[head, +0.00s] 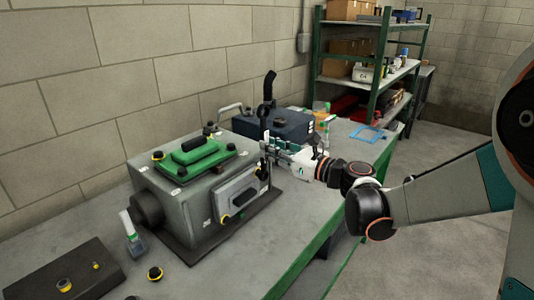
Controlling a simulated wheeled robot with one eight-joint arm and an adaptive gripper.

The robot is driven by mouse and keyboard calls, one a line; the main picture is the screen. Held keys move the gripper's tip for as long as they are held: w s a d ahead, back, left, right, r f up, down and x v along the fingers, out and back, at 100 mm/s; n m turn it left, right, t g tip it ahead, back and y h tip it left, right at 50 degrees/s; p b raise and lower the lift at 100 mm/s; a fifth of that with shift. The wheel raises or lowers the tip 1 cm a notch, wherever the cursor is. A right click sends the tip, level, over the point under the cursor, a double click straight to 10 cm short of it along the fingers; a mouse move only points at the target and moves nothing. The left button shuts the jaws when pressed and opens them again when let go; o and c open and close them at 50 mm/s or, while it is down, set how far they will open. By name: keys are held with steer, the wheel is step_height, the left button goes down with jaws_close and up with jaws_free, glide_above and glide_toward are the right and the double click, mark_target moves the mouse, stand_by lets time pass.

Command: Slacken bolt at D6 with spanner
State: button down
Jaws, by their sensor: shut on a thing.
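A grey engine block (180,203) stands on a dark base plate on the bench, with a green cover (194,158) on top. Several yellow-ringed dark bolts sit on it, one (158,156) at the top left corner and one (225,219) on its front plate. My gripper (268,150) is at the block's right upper end, seen from the side and small. It is shut on a dark upright tool, apparently the spanner (267,112). The tool's lower end is near a dark bolt (262,172) at the front plate's right end; contact cannot be told. The D6 label is not readable.
A blue case (283,127) stands on the bench behind my gripper. A dark block with fittings (68,275), a loose yellow-ringed part (155,273) and a small bottle (131,228) are at the front left. A green shelf rack (377,65) stands behind. Open floor lies right of the bench.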

steer(key=shift+w+d+m, duration=0.15)
steer(key=shift+m, duration=0.15)
steer(key=shift+x, duration=0.95)
steer(key=s+a+n, duration=0.1)
steer(key=s+n, duration=0.1)
steer(key=n, duration=0.1)
steer(key=shift+s+a+f+n, duration=0.1)
steer(key=shift+s+a+n, duration=0.2)
steer(key=shift+a, duration=0.1)
steer(key=shift+s+a+f+n+b, duration=0.3)
steer(key=shift+s+a+n, duration=0.15)
steer(key=shift+n, duration=0.4)
steer(key=shift+s+a+f+n+b, duration=0.3)
steer(key=shift+s+n, duration=0.25)
steer(key=shift+n, duration=0.3)
